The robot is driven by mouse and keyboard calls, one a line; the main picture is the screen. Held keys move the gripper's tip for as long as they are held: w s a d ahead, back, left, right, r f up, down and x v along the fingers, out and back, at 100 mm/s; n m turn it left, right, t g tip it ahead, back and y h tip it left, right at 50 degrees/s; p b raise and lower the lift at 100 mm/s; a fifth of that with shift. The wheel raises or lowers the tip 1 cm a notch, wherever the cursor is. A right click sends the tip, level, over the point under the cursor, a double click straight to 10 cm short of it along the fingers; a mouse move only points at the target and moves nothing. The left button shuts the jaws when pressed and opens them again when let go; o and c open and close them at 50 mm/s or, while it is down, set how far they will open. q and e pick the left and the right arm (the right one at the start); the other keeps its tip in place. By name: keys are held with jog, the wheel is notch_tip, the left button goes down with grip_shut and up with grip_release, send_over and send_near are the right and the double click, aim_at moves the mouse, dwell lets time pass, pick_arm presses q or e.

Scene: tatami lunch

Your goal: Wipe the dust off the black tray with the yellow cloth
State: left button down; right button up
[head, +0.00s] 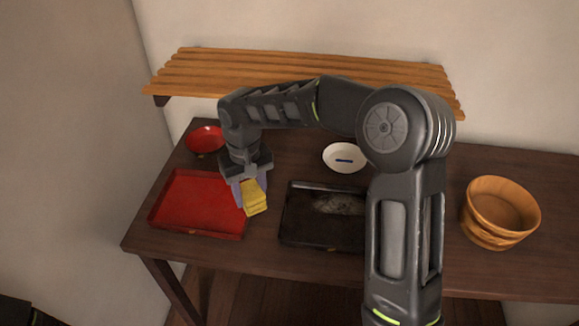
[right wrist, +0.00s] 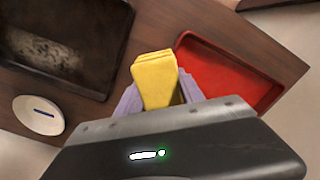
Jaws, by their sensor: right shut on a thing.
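The black tray (head: 296,228) lies on the table, with a pale grey patch of dust (head: 340,203) on its floor. My right arm hides the tray's right part. The tray also shows at the upper left of the right wrist view (right wrist: 98,92), with the dust patch (right wrist: 42,52) on it. My right gripper (head: 250,192) is shut on the folded yellow cloth (head: 255,203). It holds the cloth near the red tray's right edge, left of the black tray. The cloth sticks out between the fingers in the right wrist view (right wrist: 155,78). My left gripper is not in view.
A red tray (head: 190,205) lies at the table's left, with a red bowl (head: 205,139) behind it. A white dish (head: 344,152) with a dark blue mark sits behind the black tray. A wooden tub (head: 495,215) stands at right. A slatted shelf (head: 200,72) hangs above the back.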

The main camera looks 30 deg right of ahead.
dwell(0.3)
jog(key=shift+d+r+p, duration=0.2)
jog(key=shift+d+p, duration=0.1)
jog(key=s+d+r+m+p, duration=0.1)
jog(key=d+m+p, duration=0.2)
jog(key=d, duration=0.5)
jog(key=s+d+r+m+p, duration=0.1)
jog(key=d+m+p, duration=0.3)
jog(key=d, duration=0.5)
jog(key=shift+s+r+p, duration=0.15)
jog(key=shift+s+p, duration=0.6)
jog(key=shift+p, duration=0.25)
jog(key=b, duration=0.4)
send_over(317, 199)
jog(key=shift+f, duration=3)
